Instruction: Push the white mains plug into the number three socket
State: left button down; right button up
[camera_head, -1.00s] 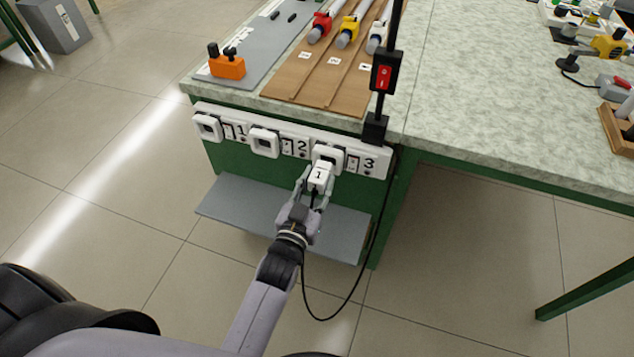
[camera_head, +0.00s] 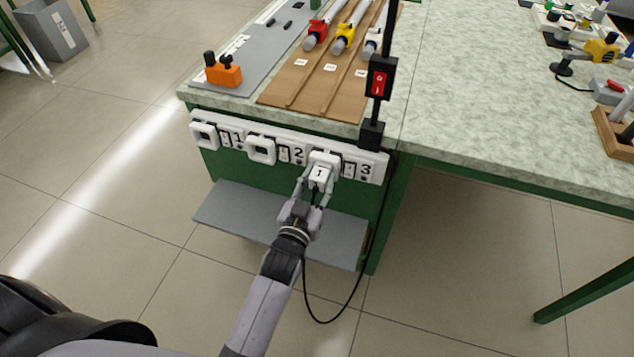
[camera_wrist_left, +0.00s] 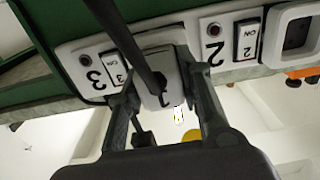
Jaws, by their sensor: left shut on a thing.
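My left gripper (camera_head: 315,190) is shut on the white mains plug (camera_head: 321,175), marked "1", with its black cable hanging below. The plug sits right in front of the number three socket (camera_head: 323,158) on the white socket strip (camera_head: 366,167). In the left wrist view, the plug (camera_wrist_left: 157,93) is between the two fingers (camera_wrist_left: 160,110), close against the socket's frame. I cannot tell how deep its pins are. The socket's face is mostly hidden behind the plug. My right gripper is not in view.
The number one socket (camera_head: 204,135) and number two socket (camera_head: 261,150) are empty. A grey shelf (camera_head: 240,222) lies below the strip. A black post with a red switch (camera_head: 379,84) stands above number three. The cable loops down to the right.

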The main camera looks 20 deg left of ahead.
aim_at(316, 186)
pick_arm(q)
jog(key=shift+w+r, duration=0.1)
jog(key=shift+w, duration=0.15)
jog(key=c, duration=1.1)
grip_release()
jog(key=shift+o, duration=0.2)
jog(key=s, duration=0.7)
jog(key=shift+s+a, duration=0.15)
jog(key=shift+s, duration=0.05)
